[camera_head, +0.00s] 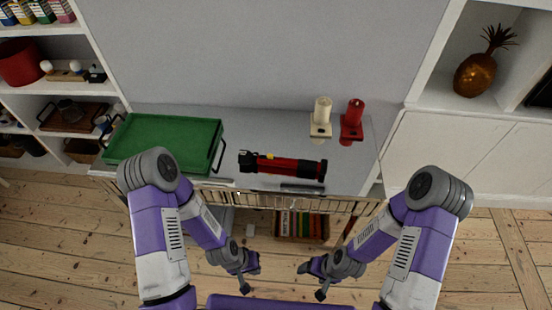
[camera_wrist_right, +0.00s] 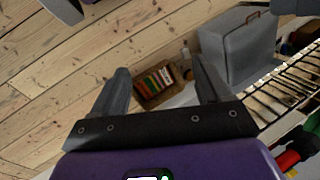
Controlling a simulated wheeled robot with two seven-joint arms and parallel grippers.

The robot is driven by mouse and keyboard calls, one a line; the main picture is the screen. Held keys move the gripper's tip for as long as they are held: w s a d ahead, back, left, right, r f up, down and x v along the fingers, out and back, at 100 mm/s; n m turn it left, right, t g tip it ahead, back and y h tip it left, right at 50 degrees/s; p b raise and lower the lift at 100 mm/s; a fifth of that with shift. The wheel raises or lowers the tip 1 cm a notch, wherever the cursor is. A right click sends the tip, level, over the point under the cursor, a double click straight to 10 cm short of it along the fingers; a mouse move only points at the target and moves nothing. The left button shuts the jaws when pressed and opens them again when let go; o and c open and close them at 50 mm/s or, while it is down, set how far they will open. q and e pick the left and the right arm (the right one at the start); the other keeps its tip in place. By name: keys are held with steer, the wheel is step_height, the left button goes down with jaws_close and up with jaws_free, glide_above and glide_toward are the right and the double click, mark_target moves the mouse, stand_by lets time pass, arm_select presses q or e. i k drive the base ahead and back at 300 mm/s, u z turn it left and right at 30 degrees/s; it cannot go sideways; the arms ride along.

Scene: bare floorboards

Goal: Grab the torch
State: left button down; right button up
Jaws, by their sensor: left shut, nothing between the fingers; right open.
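A red torch with black ends (camera_head: 285,166) lies on its side on the grey top of the cabinet, near the front edge. My left gripper (camera_head: 251,272) is shut and empty, low in front of the cabinet and apart from the torch. My right gripper (camera_head: 310,279) is also in front of the cabinet, below the torch in the picture. In the right wrist view its two fingers (camera_wrist_right: 160,70) are spread, with nothing between them. A red and black thing shows at that view's lower right edge; I cannot tell if it is the torch.
A green tray (camera_head: 164,143) is left of the torch. A cream candle (camera_head: 321,116) and a red candle (camera_head: 352,121) on holders stand behind it to the right. A wire rack (camera_head: 262,199) runs under the front edge. A box of books (camera_head: 301,226) sits below.

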mark_target(245, 158)
steer(key=z, duration=0.75)
steer(key=i, duration=0.6)
steer(key=u, duration=1.4)
